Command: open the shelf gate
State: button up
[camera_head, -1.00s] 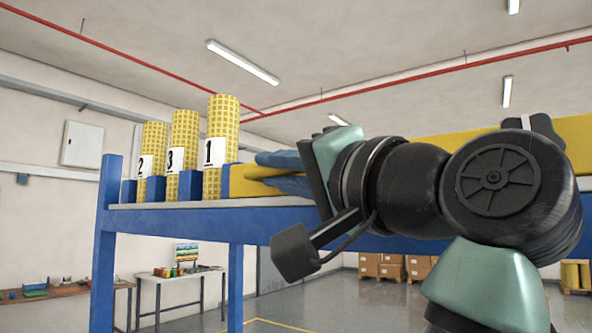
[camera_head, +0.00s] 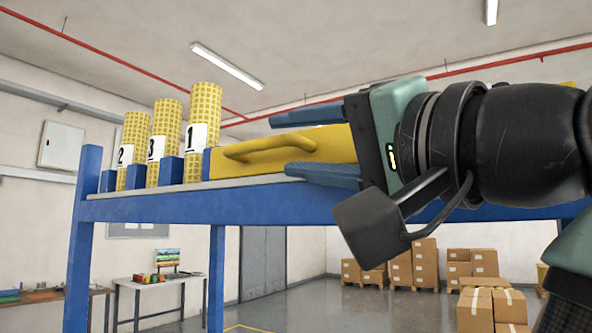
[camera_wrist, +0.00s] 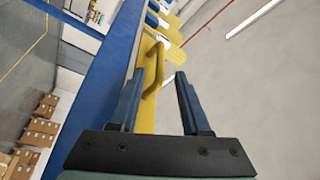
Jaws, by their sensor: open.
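The shelf gate is a long yellow panel (camera_head: 330,143) with a raised yellow handle (camera_head: 262,149), lying along the top of the blue shelf (camera_head: 160,208). In the wrist view, the handle (camera_wrist: 153,62) rises from the yellow gate. My gripper (camera_head: 279,145) is open, its two blue fingers apart, one above and one below the handle's level in the head view. In the wrist view, my gripper (camera_wrist: 159,73) has the handle showing between and just beyond its fingertips, nearer the left finger. I see no grip on it. My wrist hides the gate's right part.
Yellow mesh rolls numbered 2 (camera_head: 132,150), 3 (camera_head: 164,143) and 1 (camera_head: 203,132) stand on the shelf left of the gate, between blue blocks. A table (camera_head: 160,284) and stacked boxes (camera_head: 412,265) stand on the floor behind. The space above the shelf is open.

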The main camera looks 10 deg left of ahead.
jog(key=b+v, duration=0.1)
jog(key=v, duration=0.4)
jog(key=shift+s+d+b, duration=0.15)
jog(key=shift+d+b, duration=0.05)
jog(key=shift+b, duration=0.1)
jog(key=w+d+f+m+t+h, duration=0.1)
jog(key=w+f+t+h, duration=0.1)
jog(key=w+f+h, duration=0.55)
jog(key=w+d+f+m+t+h, duration=0.15)
jog(key=w+f, duration=0.35)
jog(key=f, duration=0.6)
notch_tip(320, 180, down, 17)
jog(key=s+n+t+h, duration=0.1)
jog(key=s+n+h, duration=0.1)
jog(key=n+h, duration=0.35)
jog(key=s+r+t, duration=0.5)
jog(key=s+r, duration=0.2)
jog(key=r, duration=0.5)
jog(key=s+r+m+t+h, duration=0.1)
jog(key=s+r+t, duration=0.4)
jog(key=r, duration=0.7)
jog(key=shift+s+r+m, duration=0.3)
jog(key=shift+s, duration=0.65)
